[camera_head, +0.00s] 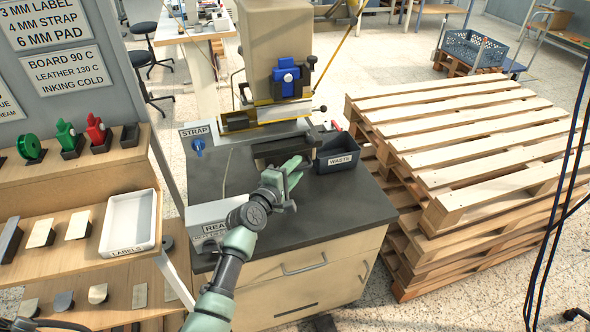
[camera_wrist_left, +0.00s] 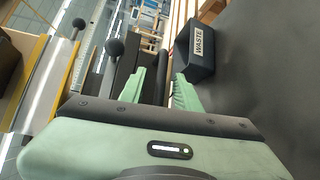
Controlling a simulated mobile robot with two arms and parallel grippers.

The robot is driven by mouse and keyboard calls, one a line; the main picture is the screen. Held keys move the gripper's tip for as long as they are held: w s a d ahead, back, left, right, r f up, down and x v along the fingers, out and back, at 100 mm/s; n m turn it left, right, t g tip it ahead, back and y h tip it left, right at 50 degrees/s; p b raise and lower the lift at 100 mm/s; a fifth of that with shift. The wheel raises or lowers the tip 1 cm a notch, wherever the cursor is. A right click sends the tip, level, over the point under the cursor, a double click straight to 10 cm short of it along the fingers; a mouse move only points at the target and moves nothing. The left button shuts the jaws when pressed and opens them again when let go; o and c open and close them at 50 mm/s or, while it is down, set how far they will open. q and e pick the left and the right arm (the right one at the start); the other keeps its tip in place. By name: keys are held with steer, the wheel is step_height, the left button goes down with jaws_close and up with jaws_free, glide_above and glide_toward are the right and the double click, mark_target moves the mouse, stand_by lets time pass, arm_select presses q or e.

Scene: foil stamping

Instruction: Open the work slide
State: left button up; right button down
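The stamping machine (camera_head: 280,45) stands on a dark-topped cabinet, with a blue block on its head. Under it is a dark slide part (camera_head: 282,147), partly behind my left gripper (camera_head: 292,174). I cannot tell how far out the slide stands. My left gripper is just in front of the slide, above the worktop. In the left wrist view its two green fingers (camera_wrist_left: 160,74) are apart, with a dark bar (camera_wrist_left: 163,62) seen in the gap. I cannot tell whether the fingers touch it. Ball-ended levers (camera_wrist_left: 113,47) show left of the fingers. My right gripper is not in view.
A black WASTE bin (camera_head: 337,153) stands right of the gripper; it also shows in the left wrist view (camera_wrist_left: 196,55). Stacked pallets (camera_head: 460,140) stand right of the cabinet. Wooden shelves (camera_head: 85,177) with a white LABELS tray (camera_head: 128,222) are at left.

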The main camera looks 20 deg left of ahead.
arm_select(q)
jaws_close()
stand_by(1.4)
